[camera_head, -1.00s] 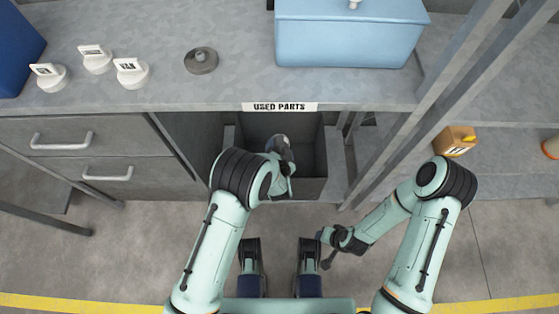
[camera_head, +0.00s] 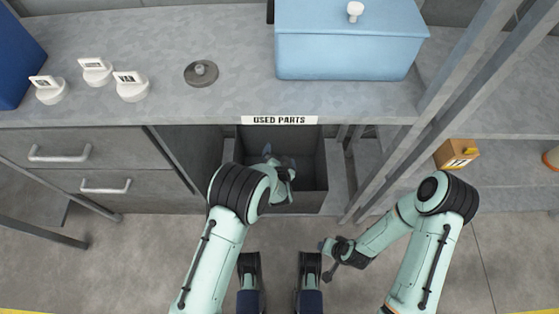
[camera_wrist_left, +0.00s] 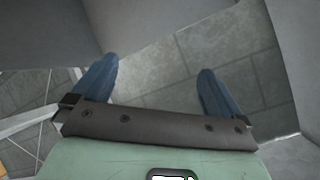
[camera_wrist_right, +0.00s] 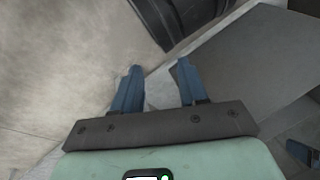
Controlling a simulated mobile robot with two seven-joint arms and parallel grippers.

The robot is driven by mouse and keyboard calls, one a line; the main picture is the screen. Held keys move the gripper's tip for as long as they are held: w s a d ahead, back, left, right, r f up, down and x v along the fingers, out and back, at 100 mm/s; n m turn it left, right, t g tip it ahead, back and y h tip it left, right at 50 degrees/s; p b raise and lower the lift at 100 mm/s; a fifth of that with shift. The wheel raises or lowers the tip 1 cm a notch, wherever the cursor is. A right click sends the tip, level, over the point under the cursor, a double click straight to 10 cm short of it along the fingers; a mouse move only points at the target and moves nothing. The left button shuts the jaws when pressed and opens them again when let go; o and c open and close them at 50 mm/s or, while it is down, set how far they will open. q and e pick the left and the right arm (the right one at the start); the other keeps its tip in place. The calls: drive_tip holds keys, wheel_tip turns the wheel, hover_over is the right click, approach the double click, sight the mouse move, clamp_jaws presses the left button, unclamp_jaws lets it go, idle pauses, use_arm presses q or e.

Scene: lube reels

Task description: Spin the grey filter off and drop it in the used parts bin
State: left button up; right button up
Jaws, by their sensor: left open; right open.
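My left gripper (camera_head: 276,158) is at the mouth of the dark open used parts bin (camera_head: 314,198), under the counter edge with the "USED PARTS" label (camera_head: 279,120). In the left wrist view its blue fingers (camera_wrist_left: 157,66) are spread, with only grey floor between them. I see no grey filter in any current view; part of the bin's inside is hidden by my left arm. A round grey base with a central stud (camera_head: 201,72) stands bare on the counter. My right gripper (camera_head: 328,255) is open and empty, low over the floor; its spread fingers show in the right wrist view (camera_wrist_right: 159,66).
Several white labelled caps (camera_head: 131,87) stand on the counter's left, by a blue box (camera_head: 15,65). A light blue lidded case (camera_head: 348,45) sits at the back. Drawers (camera_head: 60,148) are left of the bin; shelf posts (camera_head: 400,150) and a small tan box (camera_head: 457,153) are right.

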use_arm(q)
drive_tip(key=p+v, duration=0.3)
drive_tip(key=v, duration=1)
use_arm(e)
drive_tip(key=s+a+r+g+y, duration=0.1)
drive_tip(key=s+a+r, duration=0.1)
drive_tip(key=s+r, duration=0.2)
drive_tip(key=shift+s+a+g, duration=0.4)
drive_tip(key=shift+s, duration=0.3)
use_arm(q)
drive_tip(key=s+a+f+n+g+p, duration=0.45)
drive_tip(key=s+a+g+p, duration=0.25)
drive_tip(key=s+a+p, duration=0.4)
drive_tip(key=s+r+n+g+h+p, duration=0.1)
drive_tip(key=s+r+n+g+p, duration=0.1)
drive_tip(key=s, duration=0.5)
drive_tip(key=s+a+r+n+g+h+p, duration=0.1)
drive_tip(key=s+r+n+g+h+p, duration=0.1)
drive_tip(key=s+n, duration=0.3)
drive_tip(key=s+r+g+p, duration=0.1)
drive_tip(key=s, duration=0.2)
drive_tip(key=shift+s+r+g+h, duration=0.25)
drive_tip(key=shift+g+h, duration=0.05)
drive_tip(key=shift+g, duration=0.1)
use_arm(e)
wheel_tip(320, 180, up, 15)
drive_tip(key=s+a+g, duration=0.1)
drive_tip(key=s, duration=0.1)
drive_tip(key=shift+s+a+r+n+g, duration=0.2)
drive_tip(key=shift+s+n+g, duration=0.2)
